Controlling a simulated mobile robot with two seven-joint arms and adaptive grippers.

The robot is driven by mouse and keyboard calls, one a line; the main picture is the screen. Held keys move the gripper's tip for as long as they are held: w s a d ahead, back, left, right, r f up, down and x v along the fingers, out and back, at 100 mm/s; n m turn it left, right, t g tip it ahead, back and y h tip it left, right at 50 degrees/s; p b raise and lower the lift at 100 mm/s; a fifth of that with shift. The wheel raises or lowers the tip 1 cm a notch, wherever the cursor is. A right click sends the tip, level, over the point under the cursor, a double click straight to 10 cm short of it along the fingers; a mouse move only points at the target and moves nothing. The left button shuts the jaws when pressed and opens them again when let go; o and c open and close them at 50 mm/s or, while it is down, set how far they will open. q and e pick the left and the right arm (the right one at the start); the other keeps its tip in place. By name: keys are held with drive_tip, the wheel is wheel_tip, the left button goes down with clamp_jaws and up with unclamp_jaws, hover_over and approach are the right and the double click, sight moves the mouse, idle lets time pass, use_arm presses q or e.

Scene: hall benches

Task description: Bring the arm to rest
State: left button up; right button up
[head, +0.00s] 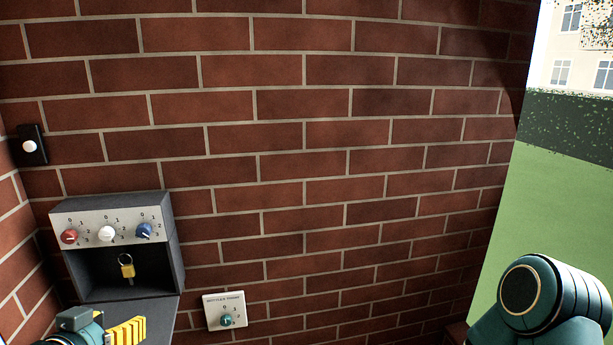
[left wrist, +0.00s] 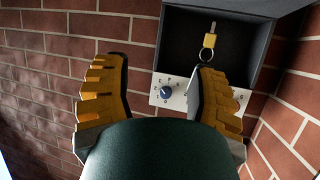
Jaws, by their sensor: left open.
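My left gripper (head: 126,331) shows at the bottom left of the head view, its yellow fingers low in front of the grey box (head: 178,255). In the left wrist view its two yellow fingers (left wrist: 158,82) stand wide apart with nothing between them. Part of the left arm is cut off by the lower edge of the head view. My right gripper is out of view; a teal link of mine shows at the bottom right.
The box has red (head: 69,236), white (head: 106,233) and blue (head: 144,231) knobs above a recess with a yellow-tagged key (head: 127,268). A white dial plate (head: 225,311) and a black button plate (head: 31,145) are on the brick wall (head: 330,160). Grass (head: 555,210) lies right.

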use_arm(q)
drive_tip(key=d+f+n+g+h, duration=0.1)
drive_tip(key=d+f+g, duration=0.3)
drive_tip(key=f, duration=0.8)
drive_tip(key=d+f+n+g+h, duration=0.1)
drive_tip(key=d+f+g, duration=0.35)
drive_tip(key=f, duration=0.85)
drive_tip(key=s+d+f+n+g+h, duration=0.2)
drive_tip(key=s+d+f+g, duration=0.3)
drive_tip(key=s+d+f, duration=1)
drive_tip(key=w+r+m+t, duration=0.2)
drive_tip(key=w+r, duration=0.2)
drive_tip(key=w, duration=0.3)
drive_tip(key=shift+y, duration=0.3)
drive_tip(key=shift+r, duration=0.1)
